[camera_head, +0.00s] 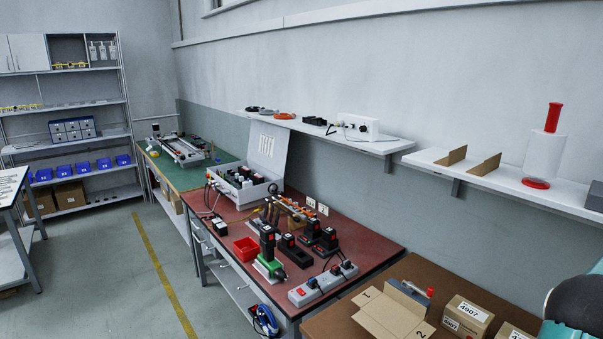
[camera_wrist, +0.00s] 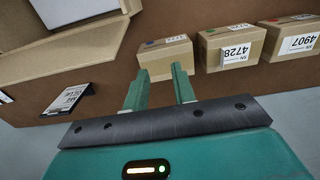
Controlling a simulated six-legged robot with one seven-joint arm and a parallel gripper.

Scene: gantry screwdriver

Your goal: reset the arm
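My gripper (camera_wrist: 159,72) shows in the wrist view with two green fingers standing apart. It is open, and nothing is between the fingers. A small closed cardboard box (camera_wrist: 166,57) lies just beyond the fingertips; I cannot tell whether they touch it. In the head view, part of my arm (camera_head: 580,305), teal with a dark round joint, shows at the lower right edge. The gripper itself is not visible in the head view.
Cardboard boxes labelled 4728 (camera_wrist: 231,46) and 4907 (camera_wrist: 291,40) stand right of the fingers. An open carton (camera_head: 393,315) lies on the brown table (camera_head: 410,268). A red-topped bench (camera_head: 365,245) holds tools, and a wall shelf (camera_head: 450,170) is above.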

